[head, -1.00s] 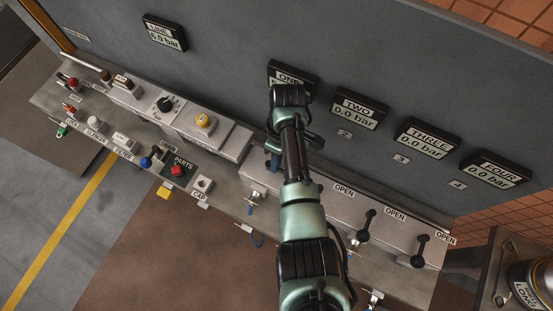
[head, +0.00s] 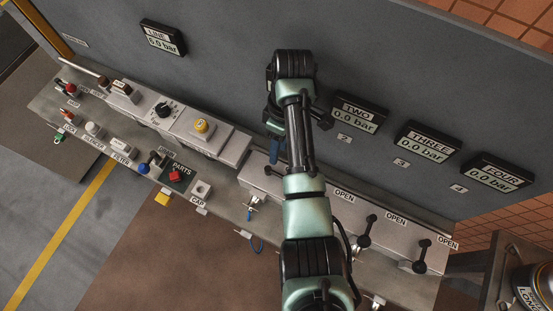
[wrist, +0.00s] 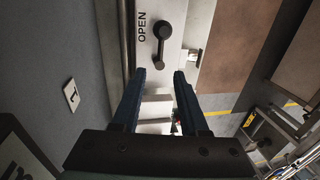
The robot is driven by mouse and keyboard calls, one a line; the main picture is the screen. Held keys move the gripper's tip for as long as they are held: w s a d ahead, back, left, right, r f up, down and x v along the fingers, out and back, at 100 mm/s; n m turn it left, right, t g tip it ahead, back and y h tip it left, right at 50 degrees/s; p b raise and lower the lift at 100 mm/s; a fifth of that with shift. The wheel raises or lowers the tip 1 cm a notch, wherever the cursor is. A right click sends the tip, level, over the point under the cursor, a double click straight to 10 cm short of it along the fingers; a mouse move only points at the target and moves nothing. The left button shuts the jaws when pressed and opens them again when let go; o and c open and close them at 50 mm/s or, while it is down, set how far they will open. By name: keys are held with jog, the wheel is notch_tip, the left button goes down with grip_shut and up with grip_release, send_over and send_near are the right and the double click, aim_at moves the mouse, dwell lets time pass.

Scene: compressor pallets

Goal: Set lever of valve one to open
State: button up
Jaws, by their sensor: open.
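In the wrist view the valve-one lever (wrist: 162,35) is black, with a round hub and a short arm ending in a knob. It lies on a pale housing beside an OPEN label (wrist: 142,28); its arm points toward my gripper, away from lying alongside the label. A plate marked 1 (wrist: 70,95) is on the grey panel. My gripper (wrist: 159,73) is open, its two dark blue fingers apart just short of the lever's knob and not touching it. In the head view my gripper (head: 275,148) is partly hidden by my arm, which also covers gauge one and most of this valve.
Gauges two (head: 359,113), three (head: 427,141) and four (head: 497,171) read 0.0 bar, as does the line gauge (head: 163,38). Two other black levers (head: 366,230) and (head: 422,255) stand to the right on the bench. Switches and buttons line the left; a yellow button (head: 201,126) is nearest.

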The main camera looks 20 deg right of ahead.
jog(key=r, duration=0.1)
jog(key=r+p, duration=0.1)
jog(key=r, duration=0.1)
jog(key=r+p, duration=0.1)
jog(key=shift+w+d+r, duration=0.3)
jog(key=shift+r, duration=0.05)
jog(key=shift+f, duration=0.1)
